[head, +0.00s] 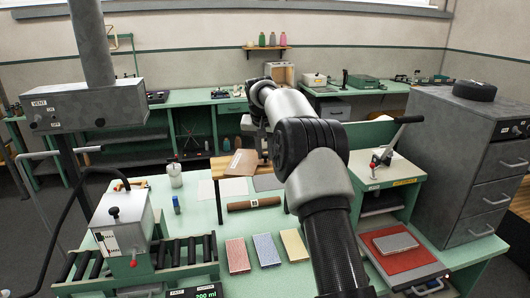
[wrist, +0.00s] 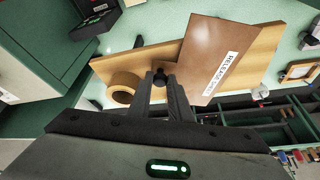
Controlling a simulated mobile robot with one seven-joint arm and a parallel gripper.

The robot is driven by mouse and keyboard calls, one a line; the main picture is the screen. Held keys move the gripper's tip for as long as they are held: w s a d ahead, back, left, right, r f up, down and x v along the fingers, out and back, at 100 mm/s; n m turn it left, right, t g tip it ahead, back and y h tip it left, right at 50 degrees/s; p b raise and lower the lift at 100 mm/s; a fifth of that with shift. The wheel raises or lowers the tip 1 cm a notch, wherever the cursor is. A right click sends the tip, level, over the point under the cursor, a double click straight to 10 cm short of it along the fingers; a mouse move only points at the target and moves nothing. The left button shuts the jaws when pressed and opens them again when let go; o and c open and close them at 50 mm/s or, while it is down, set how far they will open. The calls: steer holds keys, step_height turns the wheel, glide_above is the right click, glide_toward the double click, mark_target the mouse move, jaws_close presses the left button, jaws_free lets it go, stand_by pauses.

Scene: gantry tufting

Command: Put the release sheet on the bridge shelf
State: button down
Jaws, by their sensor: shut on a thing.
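The release sheet (wrist: 214,52) is a flat brown sheet with a white printed label. In the wrist view my gripper (wrist: 161,78) is shut on a small black grip at its near corner. The wooden bridge shelf (wrist: 132,67) lies beneath the sheet, which overlaps it and sticks out past its far edge. I cannot tell whether the sheet touches the shelf. In the head view the sheet (head: 241,162) is tilted over the left part of the shelf (head: 221,173).
A brown tape roll (wrist: 124,88) is on the shelf, left of my fingers. On the green table stand a roller unit (head: 128,228), a press (head: 393,165) and pink, blue and yellow blocks (head: 266,250). A grey drawer cabinet (head: 462,150) stands at right.

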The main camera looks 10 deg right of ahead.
steer(key=shift+f, duration=0.2)
steer(key=c, duration=1.5)
jaws_free()
steer(key=shift+c, duration=0.2)
